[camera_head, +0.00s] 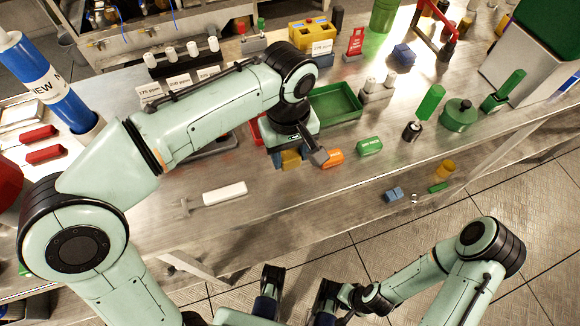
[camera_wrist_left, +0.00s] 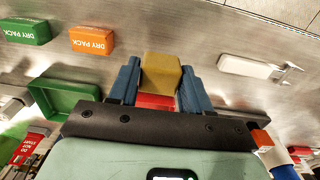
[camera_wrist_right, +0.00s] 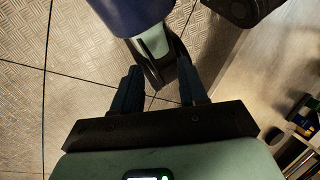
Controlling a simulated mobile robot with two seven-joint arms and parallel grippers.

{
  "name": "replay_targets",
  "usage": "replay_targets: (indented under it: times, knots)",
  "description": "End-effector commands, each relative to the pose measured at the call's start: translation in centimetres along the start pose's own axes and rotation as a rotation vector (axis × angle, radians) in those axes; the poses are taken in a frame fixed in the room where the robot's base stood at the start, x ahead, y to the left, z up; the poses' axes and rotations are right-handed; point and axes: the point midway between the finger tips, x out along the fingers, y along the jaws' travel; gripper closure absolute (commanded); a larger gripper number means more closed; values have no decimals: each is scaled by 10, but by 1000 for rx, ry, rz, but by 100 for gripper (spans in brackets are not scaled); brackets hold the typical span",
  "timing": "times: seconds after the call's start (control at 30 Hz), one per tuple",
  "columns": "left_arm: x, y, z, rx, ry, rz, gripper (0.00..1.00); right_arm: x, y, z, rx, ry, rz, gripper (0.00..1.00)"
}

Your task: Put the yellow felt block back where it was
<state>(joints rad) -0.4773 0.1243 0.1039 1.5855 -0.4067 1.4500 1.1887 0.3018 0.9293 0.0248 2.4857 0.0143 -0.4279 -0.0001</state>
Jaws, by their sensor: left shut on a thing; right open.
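The yellow felt block (camera_wrist_left: 160,76) is between the fingers of my left gripper (camera_wrist_left: 157,88) in the left wrist view. The gripper is shut on it, above the metal bench. In the head view the block (camera_head: 291,158) shows only in part below my left wrist, beside the orange dry pack. A red thing (camera_wrist_left: 155,101) shows just behind the block between the fingers; I cannot tell whether they touch. My right gripper (camera_wrist_right: 158,92) is open and empty, off the bench over the tiled floor.
An orange dry pack (camera_head: 331,158) and a green dry pack (camera_head: 369,146) lie near the left gripper. A green tray (camera_head: 336,103) stands behind it. A white-handled tool (camera_head: 224,194) lies to the left. Bare bench lies along the front edge.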

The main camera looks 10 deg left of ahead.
Motion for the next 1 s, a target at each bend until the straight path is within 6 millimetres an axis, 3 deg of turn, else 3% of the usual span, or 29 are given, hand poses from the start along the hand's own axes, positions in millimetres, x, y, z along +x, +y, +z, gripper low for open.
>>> replay_targets:
  times: [0.23,0.47,0.87,0.9,0.93,1.0]
  knots:
    - [19,0,0,-1,1,0,76,5,1,-3,-1,7,-2,57]
    - [53,-1,0,-2,-1,-1,76,14,3,-11,-1,30,-3,57]
    - [57,-1,0,-1,1,1,76,14,3,-14,0,37,-3,57]
    - [56,-1,-1,-1,1,2,39,14,3,-14,0,37,-3,57]
    - [56,-1,-1,-1,1,1,29,14,3,-14,0,37,-3,57]
    - [56,-1,0,-1,1,1,26,14,3,-14,0,37,-3,57]
